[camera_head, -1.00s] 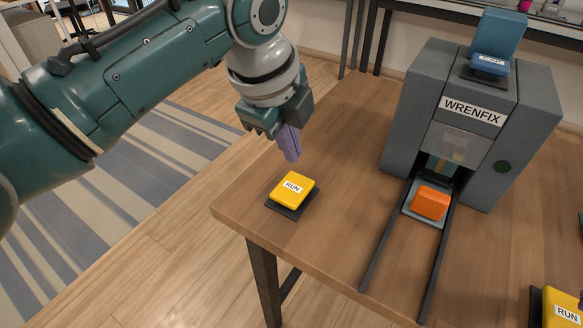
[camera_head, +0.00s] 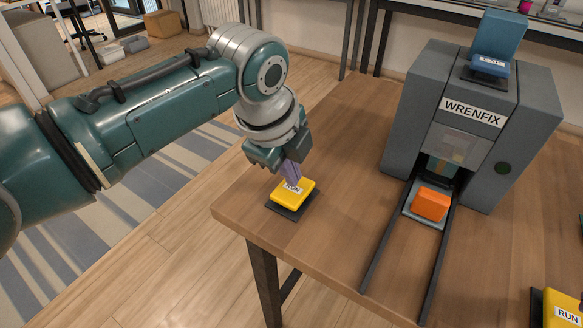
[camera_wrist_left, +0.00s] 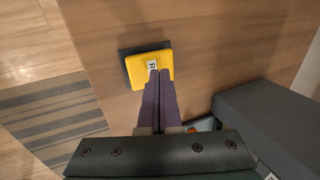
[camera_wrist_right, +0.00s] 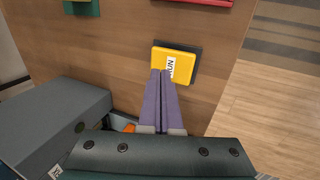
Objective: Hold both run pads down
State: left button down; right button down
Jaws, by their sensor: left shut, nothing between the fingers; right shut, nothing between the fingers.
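The left run pad (camera_head: 302,195) is a yellow cap on a dark base near the table's left corner. My left gripper (camera_head: 291,180) is shut and empty, pointing down with its purple fingertips on the cap as far as I can see. The left wrist view shows the tips (camera_wrist_left: 159,73) over this pad (camera_wrist_left: 136,72). The right run pad (camera_head: 556,304) is partly cut off at the lower right of the head view. In the right wrist view my right gripper (camera_wrist_right: 161,73) is shut and empty, its tips over that pad (camera_wrist_right: 185,62); contact is unclear.
An orange block (camera_head: 430,204) sits on a tray between two dark rails (camera_head: 384,238). Green and red items (camera_wrist_right: 88,8) show in the right wrist view.

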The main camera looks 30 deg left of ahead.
aim_at(568, 314)
pick_arm(q)
jog(key=shift+f, duration=0.2)
jog(key=shift+f, duration=0.7)
pick_arm(e)
jog(key=shift+f, duration=0.8)
jog(key=shift+f, duration=0.3)
jog(key=shift+f, duration=0.6)
